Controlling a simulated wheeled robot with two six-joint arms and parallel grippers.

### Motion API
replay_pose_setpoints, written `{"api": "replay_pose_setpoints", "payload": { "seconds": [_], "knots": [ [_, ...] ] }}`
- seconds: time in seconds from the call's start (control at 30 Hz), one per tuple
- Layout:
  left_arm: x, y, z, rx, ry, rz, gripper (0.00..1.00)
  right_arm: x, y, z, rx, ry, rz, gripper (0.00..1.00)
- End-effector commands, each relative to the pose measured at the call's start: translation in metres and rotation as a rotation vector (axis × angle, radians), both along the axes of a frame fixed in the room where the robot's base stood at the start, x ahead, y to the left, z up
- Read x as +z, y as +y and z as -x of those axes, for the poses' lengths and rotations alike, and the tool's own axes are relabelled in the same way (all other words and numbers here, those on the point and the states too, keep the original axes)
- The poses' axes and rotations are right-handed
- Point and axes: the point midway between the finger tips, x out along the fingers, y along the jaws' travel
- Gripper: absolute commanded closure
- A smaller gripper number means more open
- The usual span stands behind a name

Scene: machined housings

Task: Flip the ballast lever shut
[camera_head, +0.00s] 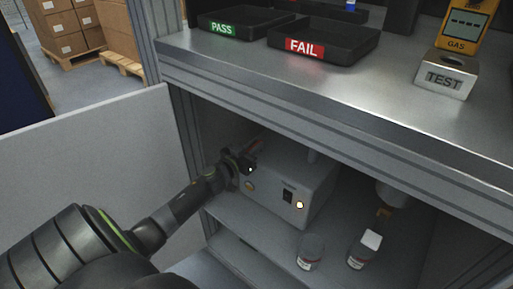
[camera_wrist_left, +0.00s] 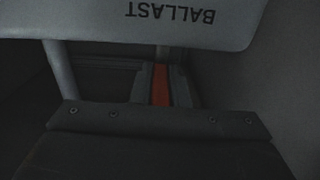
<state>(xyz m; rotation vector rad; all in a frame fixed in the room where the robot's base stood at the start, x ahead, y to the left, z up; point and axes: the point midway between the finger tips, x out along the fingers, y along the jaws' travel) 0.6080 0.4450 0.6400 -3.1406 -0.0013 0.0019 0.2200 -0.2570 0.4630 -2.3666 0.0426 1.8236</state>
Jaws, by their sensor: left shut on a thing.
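The ballast box (camera_head: 310,180), a pale grey housing with a black switch and a lit amber lamp on its front, stands on the shelf under the bench. In the left wrist view, a pale plate with the upside-down word BALLAST (camera_wrist_left: 170,14) spans the top. The lever shows as a red strip (camera_wrist_left: 161,86) between my dark fingers, which are shut on it. The lever's pivot is hidden. My right gripper is not in view.
Two small jars, one grey-lidded (camera_head: 311,250) and one white-lidded (camera_head: 365,249), stand in front of the box. The bench front edge (camera_head: 330,120) overhangs the shelf. A PASS tray (camera_head: 245,24), FAIL tray (camera_head: 335,40) and TEST block (camera_head: 446,75) are above.

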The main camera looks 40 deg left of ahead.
Motion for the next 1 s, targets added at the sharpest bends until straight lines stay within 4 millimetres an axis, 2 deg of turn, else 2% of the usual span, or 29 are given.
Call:
{"api": "replay_pose_setpoints", "payload": {
  "seconds": [0.57,0.6,0.73,1.0],
  "knots": [
    [-0.0015,0.0007,0.0012,-0.035,-0.001,0.002,1.0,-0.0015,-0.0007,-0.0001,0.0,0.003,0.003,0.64],
    [-0.0015,0.0008,0.0012,-0.034,-0.001,0.002,0.8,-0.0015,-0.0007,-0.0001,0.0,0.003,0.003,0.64],
    [-0.001,0.0009,0.0009,-0.034,-0.001,0.002,0.64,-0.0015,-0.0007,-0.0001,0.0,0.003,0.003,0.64],
    [-0.0003,0.0011,0.0009,-0.033,-0.002,0.001,0.64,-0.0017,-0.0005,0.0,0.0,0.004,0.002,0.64]
  ]
}}
